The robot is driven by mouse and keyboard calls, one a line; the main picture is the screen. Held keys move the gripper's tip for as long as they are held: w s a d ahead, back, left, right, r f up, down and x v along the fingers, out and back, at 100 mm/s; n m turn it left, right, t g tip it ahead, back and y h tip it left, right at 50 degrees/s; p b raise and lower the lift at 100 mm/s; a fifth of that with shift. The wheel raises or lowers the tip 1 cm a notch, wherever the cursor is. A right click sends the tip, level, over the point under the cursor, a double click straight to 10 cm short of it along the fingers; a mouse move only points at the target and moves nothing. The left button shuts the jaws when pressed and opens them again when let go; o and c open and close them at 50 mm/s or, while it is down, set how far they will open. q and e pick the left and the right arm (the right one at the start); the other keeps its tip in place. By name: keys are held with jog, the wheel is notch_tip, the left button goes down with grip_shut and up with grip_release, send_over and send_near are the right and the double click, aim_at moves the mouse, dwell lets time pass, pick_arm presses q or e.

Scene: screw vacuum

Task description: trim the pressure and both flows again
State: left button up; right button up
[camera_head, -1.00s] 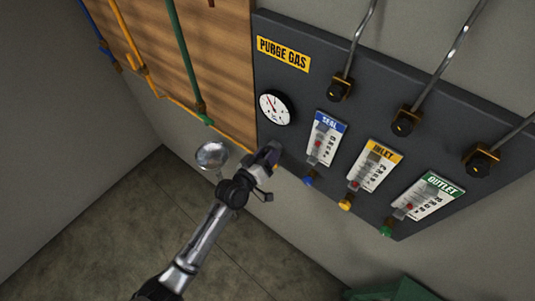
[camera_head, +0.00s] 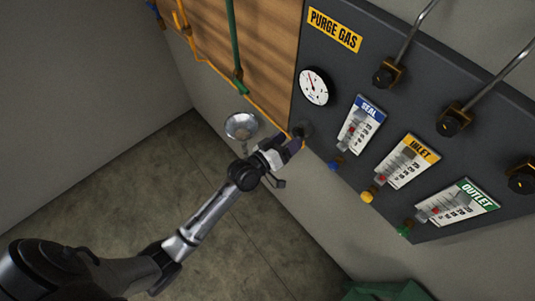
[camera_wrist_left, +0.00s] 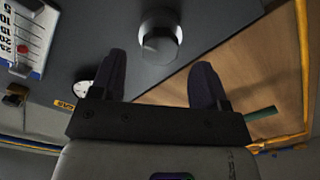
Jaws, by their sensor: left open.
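The dark purge gas panel (camera_head: 340,65) carries a round white pressure gauge (camera_head: 314,86) with a red needle. A dark round knob (camera_head: 304,130) sits below the gauge; the left wrist view shows its face (camera_wrist_left: 160,38). My left gripper (camera_head: 297,144) is open at this knob, its two fingers (camera_wrist_left: 160,64) spread either side of the knob's line; contact cannot be told. Three flow meters stand to the right: seal (camera_head: 360,126), inlet (camera_head: 407,161) and outlet (camera_head: 458,204). Below them are a blue knob (camera_head: 335,165), a yellow knob (camera_head: 367,196) and a green knob (camera_head: 405,229). My right gripper is out of view.
A wooden board (camera_head: 265,55) with green and orange pipes adjoins the panel's left edge. Black valves with metal pipes (camera_head: 388,74) line the panel's upper right. A green object (camera_head: 385,291) lies low at the bottom.

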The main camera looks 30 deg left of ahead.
pick_arm(q)
jog(key=v, duration=0.9)
jog(key=shift+s+b, duration=0.2)
jog(key=shift+b, duration=0.25)
jog(key=shift+a, duration=0.1)
jog(key=s+f+m+g+y, duration=0.1)
jog(key=s+f+m+g, duration=0.4)
jog(key=f+g, duration=0.25)
jog(key=s+f+g+y, duration=0.25)
jog(key=s+g, duration=0.35)
jog(key=s, duration=1.1)
notch_tip(320, 180, up, 16)
jog(key=p, duration=1.4)
jog(key=shift+s+a+f+m+y+p, duration=0.2)
jog(key=shift+s+a+m+y+p, duration=0.1)
jog(key=shift+y+p, duration=0.15)
